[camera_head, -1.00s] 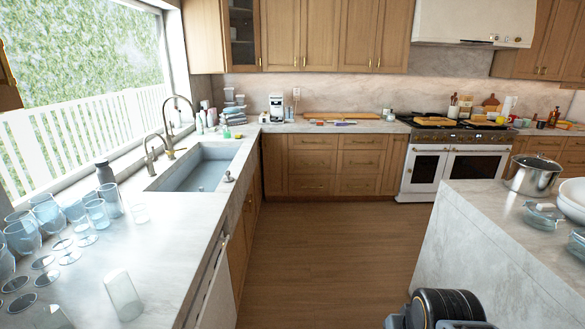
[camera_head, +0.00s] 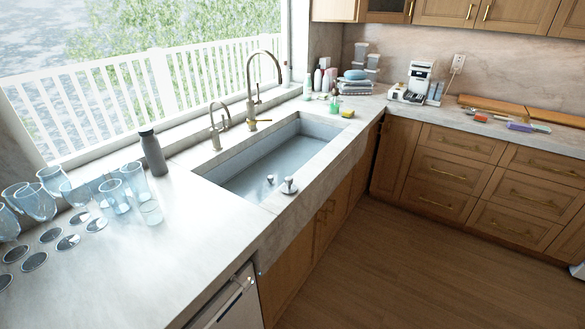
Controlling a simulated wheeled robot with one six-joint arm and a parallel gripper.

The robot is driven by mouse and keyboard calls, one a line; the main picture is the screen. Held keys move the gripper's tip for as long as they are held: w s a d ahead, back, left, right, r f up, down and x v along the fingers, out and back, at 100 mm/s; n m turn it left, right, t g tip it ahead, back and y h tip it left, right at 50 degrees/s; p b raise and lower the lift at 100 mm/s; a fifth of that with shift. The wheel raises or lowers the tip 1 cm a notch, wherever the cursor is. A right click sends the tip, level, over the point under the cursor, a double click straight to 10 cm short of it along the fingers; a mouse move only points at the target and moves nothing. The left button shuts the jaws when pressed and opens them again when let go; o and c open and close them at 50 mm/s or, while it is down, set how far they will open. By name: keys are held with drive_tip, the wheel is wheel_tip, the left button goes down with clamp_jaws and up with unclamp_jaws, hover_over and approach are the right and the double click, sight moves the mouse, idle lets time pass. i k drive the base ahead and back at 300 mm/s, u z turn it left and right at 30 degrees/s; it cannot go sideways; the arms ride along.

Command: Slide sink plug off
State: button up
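A small metal sink plug (camera_head: 288,187) with a knob on top sits at the near right edge of the sink, on or just by the counter rim. The rectangular sink (camera_head: 235,170) is set into the pale stone counter below the window. A small shiny metal piece (camera_head: 270,179), perhaps the drain, shows low inside the basin. My gripper is not in view.
A tall faucet (camera_head: 252,85) and a smaller tap (camera_head: 216,125) stand behind the sink. A grey bottle (camera_head: 152,152) and several glasses (camera_head: 112,190) stand to its left. Bottles and a yellow sponge (camera_head: 347,113) are beyond it. The floor (camera_head: 370,270) at the right is clear.

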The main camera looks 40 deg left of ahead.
sight(334, 148)
drive_tip(key=u, duration=0.35)
drive_tip(key=i, duration=1.45)
drive_tip(key=u, duration=1.85)
drive_tip(key=i, duration=1.05)
drive_tip(key=u, duration=0.85)
